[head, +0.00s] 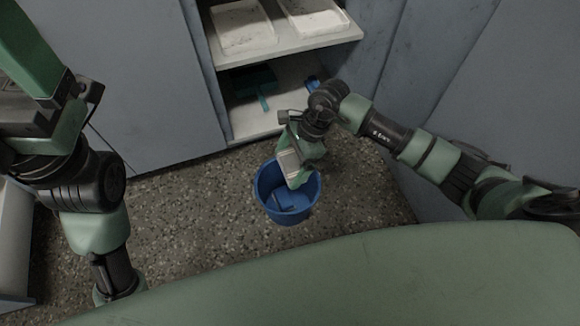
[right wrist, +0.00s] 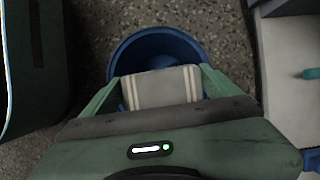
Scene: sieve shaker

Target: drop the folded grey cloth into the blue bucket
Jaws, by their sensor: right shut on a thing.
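The folded grey cloth (right wrist: 160,88), with pale stripes, is between the fingers of my right gripper (right wrist: 157,86) in the right wrist view. The gripper is shut on it. In the head view the cloth (head: 288,163) shows at the left side of my right gripper (head: 294,172), above the rear part of the blue bucket's opening. The blue bucket (head: 286,212) stands upright on the floor; its rim (right wrist: 152,35) shows behind the cloth in the right wrist view. A blue item (head: 284,200) lies inside the bucket. My left arm is at the left, but its fingertips are not in view.
An open cabinet stands behind the bucket, with white trays (head: 243,42) on its upper shelf (head: 290,46). A teal dustpan-like item (head: 254,82) and a small blue item (head: 312,83) are on the lower level. Speckled floor (head: 200,225) around the bucket is clear.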

